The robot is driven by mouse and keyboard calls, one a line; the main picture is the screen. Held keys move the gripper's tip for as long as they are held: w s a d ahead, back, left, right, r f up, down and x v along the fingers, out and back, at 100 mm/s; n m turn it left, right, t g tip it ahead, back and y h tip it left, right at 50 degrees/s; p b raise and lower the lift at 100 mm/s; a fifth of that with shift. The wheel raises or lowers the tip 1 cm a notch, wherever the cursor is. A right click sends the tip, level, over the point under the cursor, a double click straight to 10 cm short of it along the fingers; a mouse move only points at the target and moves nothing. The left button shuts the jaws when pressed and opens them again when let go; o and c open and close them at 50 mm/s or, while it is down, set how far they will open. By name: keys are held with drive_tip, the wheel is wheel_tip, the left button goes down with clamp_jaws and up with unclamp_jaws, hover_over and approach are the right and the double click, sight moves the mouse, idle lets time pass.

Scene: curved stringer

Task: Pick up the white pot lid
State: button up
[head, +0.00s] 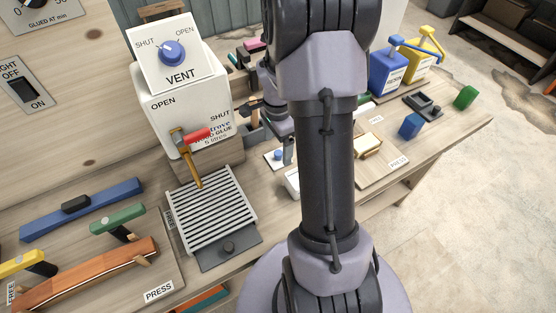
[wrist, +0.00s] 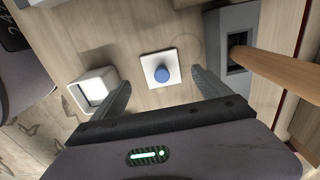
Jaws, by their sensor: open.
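The white pot lid (wrist: 149,64) is a small square plate with a round blue knob (wrist: 161,74), lying flat on the wooden bench in the wrist view. In the head view the lid (head: 270,160) is partly hidden by my arm. My gripper (wrist: 162,80) is open, its two fingers on either side of the knob in the picture and nothing between them. I cannot tell how high the fingertips are above the lid. An open white square pot (wrist: 92,92) stands left of the lid, by the left finger; it also shows in the head view (head: 292,183).
A grey block (wrist: 236,45) with a wooden handle lies close to the right finger. In the head view, a glue tank (head: 185,110) and slatted grille (head: 212,210) stand left; blue and yellow resin containers (head: 388,72) stand right. My arm hides the middle.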

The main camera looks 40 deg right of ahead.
sight(278, 152)
drive_tip(key=f, duration=0.1)
drive_tip(key=f+b, duration=0.1)
drive_tip(key=f, duration=0.1)
drive_tip(key=f+b, duration=0.1)
drive_tip(key=f, duration=0.1)
drive_tip(key=shift+w+d, duration=0.1)
drive_tip(key=shift+d, duration=0.15)
drive_tip(key=shift+r, duration=0.25)
